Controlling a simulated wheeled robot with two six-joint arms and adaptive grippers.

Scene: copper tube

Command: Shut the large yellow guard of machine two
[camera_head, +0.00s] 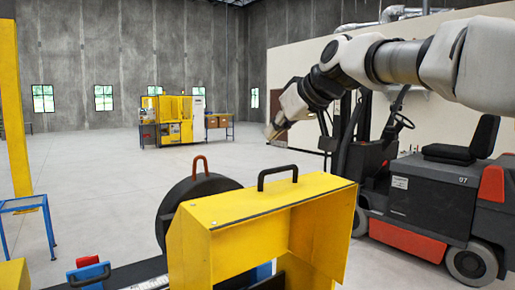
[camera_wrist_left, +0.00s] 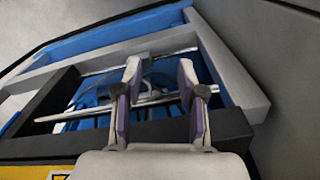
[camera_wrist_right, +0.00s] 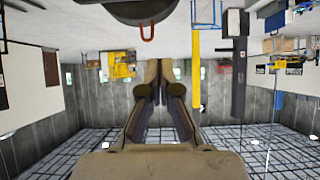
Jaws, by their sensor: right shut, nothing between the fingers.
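The large yellow guard (camera_head: 245,210) stands in the near middle of the head view, with a black handle (camera_head: 277,176) on its top edge. Its hood is tilted up, and its hollow underside shows. My right gripper (camera_head: 271,132) is in the air above and beyond the guard, apart from the handle. In the right wrist view my right gripper (camera_wrist_right: 160,66) is shut and empty. My left gripper (camera_wrist_left: 159,68) shows only in its wrist view, fingers apart and empty, over a blue and grey frame (camera_wrist_left: 215,60). The guard's lower part is cut off by the picture edge.
A dark round disc (camera_head: 186,194) with an orange loop handle (camera_head: 201,163) stands just left of the guard. A forklift (camera_head: 430,195) is parked at the right. A blue stand (camera_head: 25,206) is at the left. Another yellow machine (camera_head: 172,121) stands far back. Open floor lies between.

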